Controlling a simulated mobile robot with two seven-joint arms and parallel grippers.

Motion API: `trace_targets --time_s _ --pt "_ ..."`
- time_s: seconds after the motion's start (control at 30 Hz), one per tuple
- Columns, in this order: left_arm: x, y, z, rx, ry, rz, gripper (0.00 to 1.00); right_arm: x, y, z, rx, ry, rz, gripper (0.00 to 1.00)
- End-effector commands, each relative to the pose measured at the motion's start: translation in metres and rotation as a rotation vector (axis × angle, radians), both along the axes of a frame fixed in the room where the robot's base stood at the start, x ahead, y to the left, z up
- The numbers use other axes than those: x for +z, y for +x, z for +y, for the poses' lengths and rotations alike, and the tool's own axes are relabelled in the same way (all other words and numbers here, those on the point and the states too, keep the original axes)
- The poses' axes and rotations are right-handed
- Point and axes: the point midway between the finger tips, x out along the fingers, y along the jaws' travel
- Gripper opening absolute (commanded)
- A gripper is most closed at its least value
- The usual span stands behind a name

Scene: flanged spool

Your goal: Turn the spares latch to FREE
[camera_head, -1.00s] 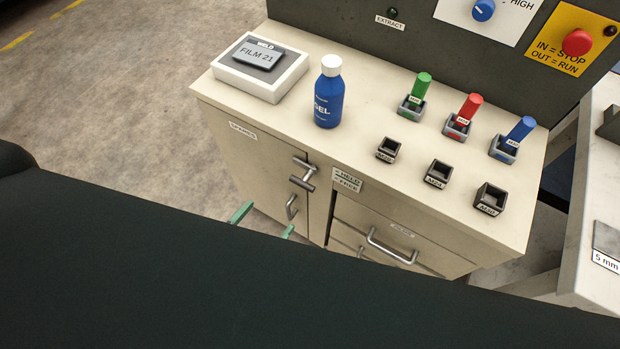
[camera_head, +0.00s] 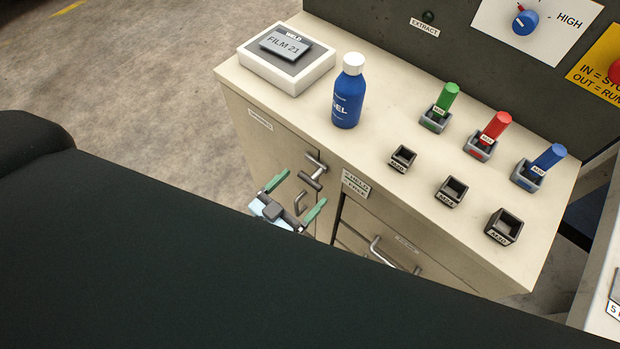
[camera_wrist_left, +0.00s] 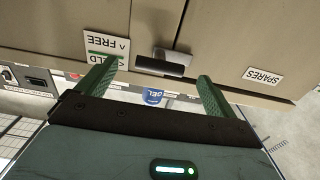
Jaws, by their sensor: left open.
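My left gripper (camera_head: 296,196) is open and empty, with green fingers, in front of the door just below the latch. In the left wrist view the latch (camera_wrist_left: 162,65) shows upside down in the space between the two fingertips (camera_wrist_left: 155,78), apart from both as far as I can see. My right gripper is not in view.
A drawer handle (camera_head: 390,256) is at lower right. On the cabinet top are a blue bottle (camera_head: 348,95), a FILM 21 box (camera_head: 285,58), and coloured pegs in sockets. My dark arm covers the lower left.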

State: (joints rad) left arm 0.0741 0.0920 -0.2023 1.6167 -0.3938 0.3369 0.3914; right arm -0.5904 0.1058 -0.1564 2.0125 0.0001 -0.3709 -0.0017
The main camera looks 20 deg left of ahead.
Motion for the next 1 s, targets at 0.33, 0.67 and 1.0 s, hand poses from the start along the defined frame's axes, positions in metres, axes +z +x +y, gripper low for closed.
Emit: trace_targets --time_s 0.33,0.67,1.0 --pt "0.000 0.036 -0.013 0.000 0.000 0.000 0.93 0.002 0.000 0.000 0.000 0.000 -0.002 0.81" --pt "0.000 0.038 -0.014 0.000 0.000 0.001 0.92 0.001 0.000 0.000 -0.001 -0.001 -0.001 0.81" --pt "0.000 0.038 -0.014 0.000 0.000 0.001 0.52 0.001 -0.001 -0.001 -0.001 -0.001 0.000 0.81"
